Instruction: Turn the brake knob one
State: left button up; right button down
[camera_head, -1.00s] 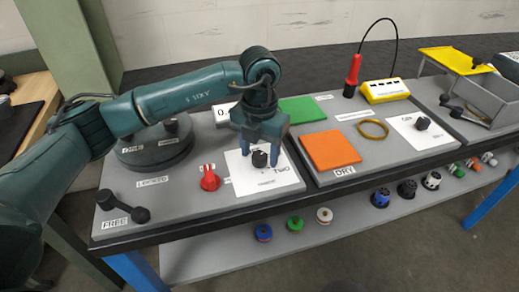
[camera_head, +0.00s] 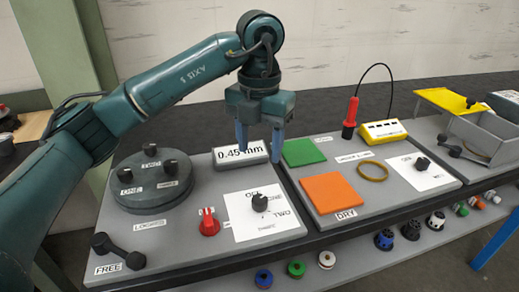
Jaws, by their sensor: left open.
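The brake knob is a black knob (camera_head: 260,202) on a white plate (camera_head: 240,228) marked OFF, ONE and TWO, on the grey bench. Which mark the knob points to is too small to tell. My left gripper (camera_head: 260,152) is open and empty, with its fingers pointing down. It hangs above and behind the knob, clear of it, in front of the 0.45 mm display. My right gripper is out of view.
A red knob (camera_head: 209,222) stands just left of the plate. A round dark turntable (camera_head: 152,186) and a black dumbbell-shaped part (camera_head: 119,252) lie further left. Orange (camera_head: 330,193) and green (camera_head: 303,152) pads lie to the right. A display box (camera_head: 240,155) stands behind the plate.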

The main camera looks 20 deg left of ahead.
aim_at(125, 174)
jog(key=k+l, duration=0.2)
jog(key=k, duration=0.3)
jog(key=k+l, duration=0.2)
jog(key=k, duration=0.25)
